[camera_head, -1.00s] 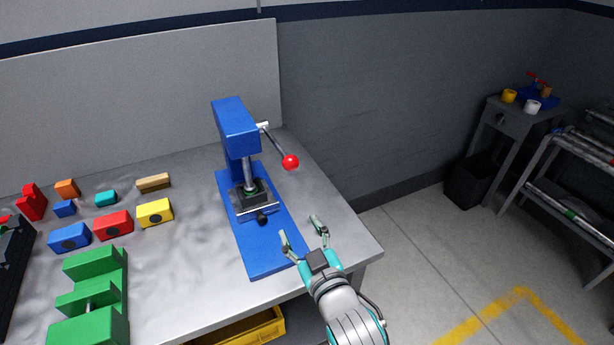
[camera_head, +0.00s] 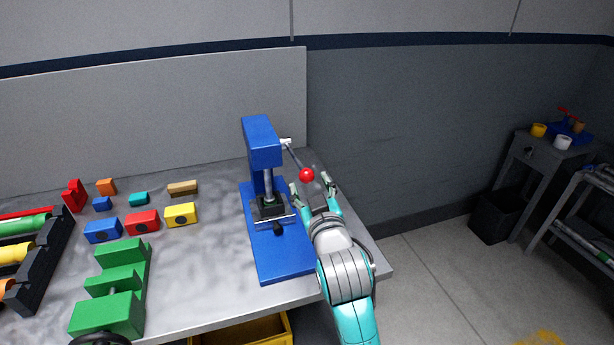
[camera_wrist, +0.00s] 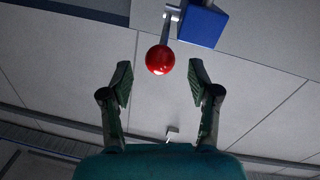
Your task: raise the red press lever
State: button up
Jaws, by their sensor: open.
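The blue press (camera_head: 262,150) stands on the metal table, with its blue base (camera_head: 280,255) toward the front. Its lever (camera_head: 293,158) slants down to the right from the press head and ends in a red ball knob (camera_head: 307,175). My gripper (camera_head: 313,190) is open right at the knob, with its fingers pointing up toward it. In the wrist view the red knob (camera_wrist: 160,60) sits between the lines of the two open fingers (camera_wrist: 160,80), near their tips. I see no clear contact. The lever (camera_wrist: 171,20) runs up behind it to the blue press head (camera_wrist: 203,22).
Several coloured blocks (camera_head: 142,222) and a green vise-like fixture (camera_head: 115,290) lie on the table (camera_head: 200,265) to the left. A grey back panel (camera_head: 150,120) rises behind. A small side table (camera_head: 540,150) and a dark bin (camera_head: 497,217) stand far right.

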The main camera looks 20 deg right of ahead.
aim_at(308, 181)
jog(key=shift+w+d, duration=0.2)
jog(key=shift+w, duration=2)
grip_shut()
